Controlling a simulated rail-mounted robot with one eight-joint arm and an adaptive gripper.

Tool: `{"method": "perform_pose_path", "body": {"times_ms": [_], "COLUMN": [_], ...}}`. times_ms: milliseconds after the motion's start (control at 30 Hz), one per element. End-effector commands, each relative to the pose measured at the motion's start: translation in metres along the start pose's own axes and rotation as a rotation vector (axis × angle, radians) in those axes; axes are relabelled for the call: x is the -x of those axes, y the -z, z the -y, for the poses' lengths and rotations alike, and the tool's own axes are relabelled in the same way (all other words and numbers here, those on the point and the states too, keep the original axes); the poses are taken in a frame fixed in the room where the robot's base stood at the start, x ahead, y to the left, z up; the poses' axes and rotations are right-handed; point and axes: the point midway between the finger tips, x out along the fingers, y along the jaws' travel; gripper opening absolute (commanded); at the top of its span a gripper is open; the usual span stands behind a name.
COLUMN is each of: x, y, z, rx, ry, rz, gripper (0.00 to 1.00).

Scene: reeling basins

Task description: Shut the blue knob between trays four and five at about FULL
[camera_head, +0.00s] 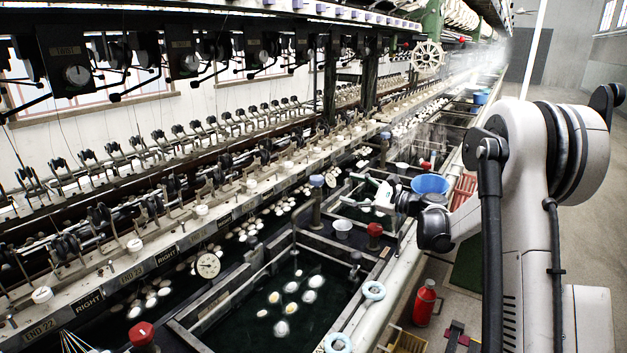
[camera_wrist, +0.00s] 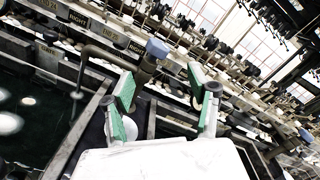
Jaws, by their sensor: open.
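A blue-topped knob (camera_head: 317,181) stands upright on a dark post at the back edge of the basins, left of my gripper. In the wrist view a blue knob (camera_wrist: 157,48) shows beyond the gap between my fingers. A second blue knob (camera_head: 385,135) stands farther along the row. No tray numbers or FULL marking can be read. My gripper (camera_head: 357,192) reaches over the basins from the right, with its fingers apart and empty. In the wrist view its green-padded fingers (camera_wrist: 160,85) are spread, with the knob ahead and not between the pads.
A dark water basin (camera_head: 250,318) holding pale cocoons lies in front. Red knobs (camera_head: 374,230) (camera_head: 141,335) stand at its edges. A white bowl (camera_head: 342,228), a dial gauge (camera_head: 208,265) and a blue tub (camera_head: 430,185) are nearby. The reeling machinery (camera_head: 190,140) runs along the back.

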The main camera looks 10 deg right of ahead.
Motion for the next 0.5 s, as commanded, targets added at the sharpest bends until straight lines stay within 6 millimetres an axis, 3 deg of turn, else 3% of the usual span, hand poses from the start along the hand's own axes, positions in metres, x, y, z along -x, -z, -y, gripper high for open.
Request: {"method": "perform_pose_path", "body": {"times_ms": [233, 500], "x": [0.015, 0.02], "y": [-0.006, -0.008], "z": [-0.007, -0.01], "rx": [-0.457, -0.668], "ry": [0.078, 0.118], "rz": [-0.037, -0.041], "gripper": [0.54, 0.54]}}
